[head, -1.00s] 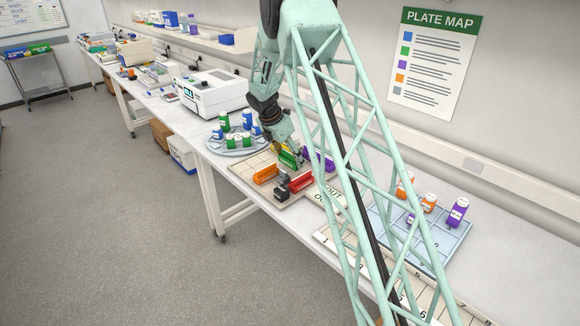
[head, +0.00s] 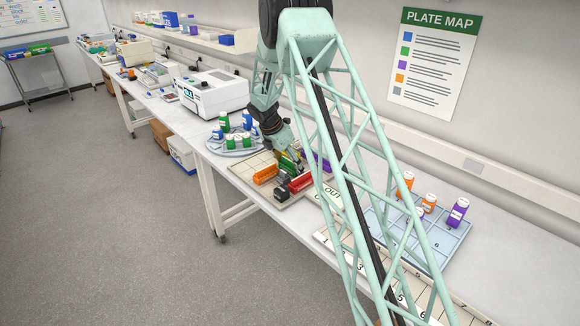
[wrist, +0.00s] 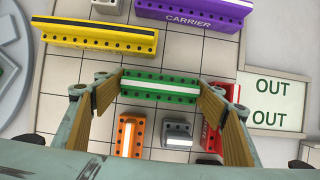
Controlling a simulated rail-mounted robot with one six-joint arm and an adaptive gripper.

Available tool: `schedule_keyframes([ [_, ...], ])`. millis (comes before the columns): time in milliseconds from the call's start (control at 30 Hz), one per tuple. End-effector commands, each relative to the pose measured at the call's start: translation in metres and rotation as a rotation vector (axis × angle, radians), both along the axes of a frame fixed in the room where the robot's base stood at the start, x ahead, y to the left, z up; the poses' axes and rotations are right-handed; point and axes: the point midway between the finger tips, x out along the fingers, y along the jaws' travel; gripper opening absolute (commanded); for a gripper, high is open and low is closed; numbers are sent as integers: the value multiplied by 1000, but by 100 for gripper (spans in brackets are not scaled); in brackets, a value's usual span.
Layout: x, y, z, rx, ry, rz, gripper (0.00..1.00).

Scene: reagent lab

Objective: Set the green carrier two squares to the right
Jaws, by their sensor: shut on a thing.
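The green carrier (wrist: 160,87), a long block with a row of holes and a white strip, lies across the middle of the wrist view. My gripper (wrist: 160,95) has one finger at each end of it and is shut on it. In the head view my gripper (head: 293,158) is over the gridded board (head: 243,170), and the green carrier (head: 287,165) is partly hidden under it. I cannot tell whether the carrier touches the board or is held just above it.
A yellow carrier (wrist: 95,35) and a purple carrier (wrist: 195,12) lie beyond the green one. Orange (wrist: 130,138), grey (wrist: 177,133) and red (wrist: 212,137) carriers lie on the near side, close to my fingers. An OUT card (wrist: 272,102) is at the right. Bare squares show right of the yellow carrier.

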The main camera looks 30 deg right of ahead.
Motion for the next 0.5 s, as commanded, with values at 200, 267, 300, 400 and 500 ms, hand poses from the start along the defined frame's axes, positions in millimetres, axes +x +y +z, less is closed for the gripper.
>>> schedule_keyframes([
  [200, 0, 0, -2, 0, 0, 0, 53],
  [267, 0, 0, -3, 0, 0, 0, 53],
  [300, 0, 0, -3, 0, 0, 0, 68],
  [400, 0, 0, -3, 0, 0, 0, 70],
  [500, 0, 0, -3, 0, 0, 0, 70],
])
